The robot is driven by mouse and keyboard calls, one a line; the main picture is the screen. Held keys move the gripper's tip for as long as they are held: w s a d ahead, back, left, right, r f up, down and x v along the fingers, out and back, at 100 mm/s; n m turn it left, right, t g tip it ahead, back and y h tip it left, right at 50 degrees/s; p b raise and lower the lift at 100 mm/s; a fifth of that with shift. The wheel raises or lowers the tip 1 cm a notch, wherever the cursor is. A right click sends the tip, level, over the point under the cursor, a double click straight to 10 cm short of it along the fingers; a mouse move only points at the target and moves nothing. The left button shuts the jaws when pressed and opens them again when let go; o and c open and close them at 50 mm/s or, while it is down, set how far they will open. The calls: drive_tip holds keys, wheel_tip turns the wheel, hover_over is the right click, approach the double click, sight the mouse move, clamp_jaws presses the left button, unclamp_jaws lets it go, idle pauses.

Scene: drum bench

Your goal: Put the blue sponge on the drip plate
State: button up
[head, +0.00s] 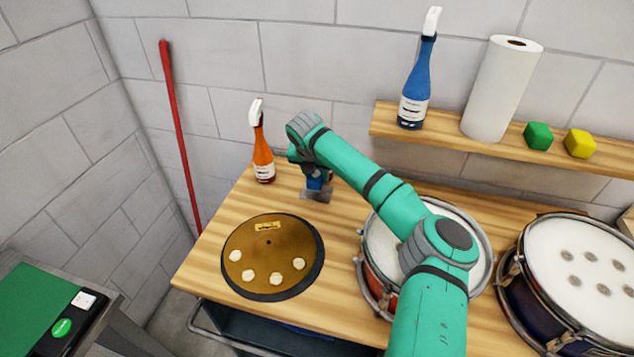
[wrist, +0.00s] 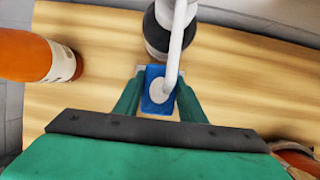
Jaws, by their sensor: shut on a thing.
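My gripper (wrist: 158,82) is shut on the blue sponge (wrist: 153,103), with a green finger on either side of it. A pale round spot, where a white curved tube (wrist: 180,35) ends in the picture, covers part of the sponge. In the head view the sponge (head: 317,183) shows as a small blue patch under my wrist, partly hidden. A small grey plate (head: 316,195), which looks like the drip plate, lies on the bench just below that patch. I cannot tell whether the sponge touches it.
An orange spray bottle (head: 264,158) stands left of my gripper. A brass-coloured disc (head: 268,240) with pale pads lies in front. Drums (head: 582,270) stand to the right. A shelf (head: 480,146) holds a blue bottle (head: 417,85) and a paper roll (head: 500,88). A dark rounded base (wrist: 155,35) stands behind the sponge.

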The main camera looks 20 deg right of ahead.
drive_tip(key=shift+w+d+f, duration=0.15)
drive_tip(key=shift+w+f, duration=0.05)
drive_tip(key=shift+f, duration=0.1)
drive_tip(key=shift+d+f, duration=0.1)
drive_tip(key=shift+f, duration=1.4)
drive_tip(key=shift+f, duration=0.1)
drive_tip(key=o, duration=1)
drive_tip(key=v, duration=1.2)
